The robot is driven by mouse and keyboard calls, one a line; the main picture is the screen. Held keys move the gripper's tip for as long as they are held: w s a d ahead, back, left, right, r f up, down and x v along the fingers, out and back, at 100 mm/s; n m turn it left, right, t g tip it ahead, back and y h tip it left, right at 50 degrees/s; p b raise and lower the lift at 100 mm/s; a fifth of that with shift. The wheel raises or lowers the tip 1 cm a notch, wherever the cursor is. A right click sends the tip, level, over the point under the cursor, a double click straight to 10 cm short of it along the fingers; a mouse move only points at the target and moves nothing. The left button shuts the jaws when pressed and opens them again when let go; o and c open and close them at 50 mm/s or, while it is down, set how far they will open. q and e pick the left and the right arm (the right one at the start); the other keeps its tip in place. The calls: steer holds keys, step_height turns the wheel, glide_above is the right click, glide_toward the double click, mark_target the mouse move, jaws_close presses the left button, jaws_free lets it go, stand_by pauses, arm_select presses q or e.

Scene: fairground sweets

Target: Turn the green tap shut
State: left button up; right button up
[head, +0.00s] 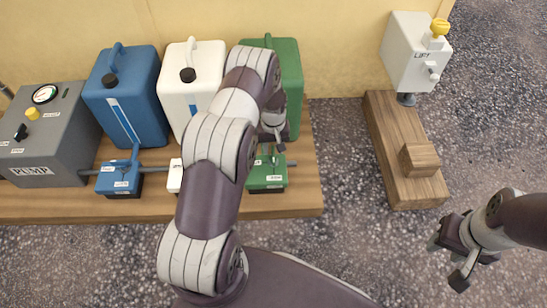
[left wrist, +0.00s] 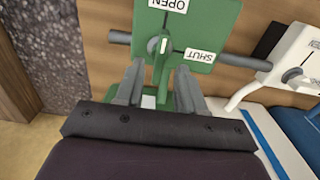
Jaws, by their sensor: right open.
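The green tap (head: 267,177) sits on the pipe in front of the green canister (head: 290,75). In the left wrist view the green tap (left wrist: 205,15) shows an OPEN label at the top and a SHUT label right of its pivot. Its green handle (left wrist: 160,68) points down from the pivot, between my fingers. My left gripper (head: 275,142) is at the handle; in the wrist view its fingers (left wrist: 159,82) stand apart on either side, with narrow gaps visible. My right gripper (head: 452,258) is open and empty at the lower right, away from the taps.
The blue tap (head: 120,180) and the white tap (head: 174,176), mostly behind my left arm, share the pipe. Blue (head: 125,95) and white (head: 190,85) canisters stand behind them. A grey pump (head: 50,135) is at far left. A white box (head: 412,55) stands on a wooden base (head: 395,140) at right.

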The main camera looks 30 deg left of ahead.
mark_target(273, 154)
arm_select(q)
step_height(273, 154, down, 3)
steer(key=shift+f+b, duration=0.1)
steer(key=shift+b, duration=0.45)
arm_select(e)
steer(key=shift+f, duration=0.95)
arm_select(q)
jaws_close()
